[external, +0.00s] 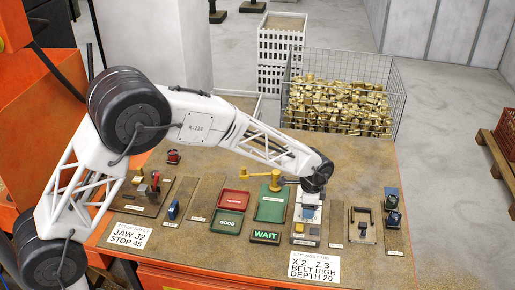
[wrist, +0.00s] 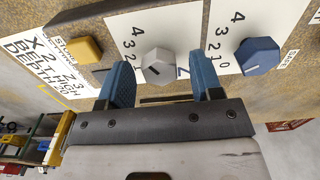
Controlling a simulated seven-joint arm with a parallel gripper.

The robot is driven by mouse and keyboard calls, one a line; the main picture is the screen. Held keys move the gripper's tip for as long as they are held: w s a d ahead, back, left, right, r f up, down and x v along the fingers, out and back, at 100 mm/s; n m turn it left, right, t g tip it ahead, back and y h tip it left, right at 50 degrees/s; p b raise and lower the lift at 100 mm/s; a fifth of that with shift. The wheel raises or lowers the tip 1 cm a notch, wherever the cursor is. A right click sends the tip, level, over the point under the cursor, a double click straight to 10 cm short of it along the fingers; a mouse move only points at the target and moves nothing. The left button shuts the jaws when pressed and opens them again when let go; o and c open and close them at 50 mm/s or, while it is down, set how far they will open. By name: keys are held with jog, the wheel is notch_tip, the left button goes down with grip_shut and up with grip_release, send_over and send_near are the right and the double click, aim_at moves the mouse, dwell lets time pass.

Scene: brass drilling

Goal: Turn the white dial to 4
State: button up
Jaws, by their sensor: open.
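The white dial (wrist: 158,68) shows in the wrist view on a white plate marked 0 to 4. A dark pointer line is on its face, and I cannot tell exactly which number it points at. My gripper (wrist: 163,64) is open, with one blue finger on each side of the white dial. Whether the fingers touch it is unclear. In the external view my gripper (external: 311,193) is over the dial panel (external: 306,228), and my wrist hides the dials there.
A blue dial (wrist: 258,55) with its own number scale sits close right of my right finger. A yellow button (wrist: 86,50) is to the left. A settings card (external: 313,268) lies at the table's front. A green WAIT sign (external: 265,237) stands left of the panel.

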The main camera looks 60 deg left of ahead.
jog(key=shift+r, duration=0.15)
jog(key=shift+r, duration=3.75)
jog(key=shift+s+r, duration=0.1)
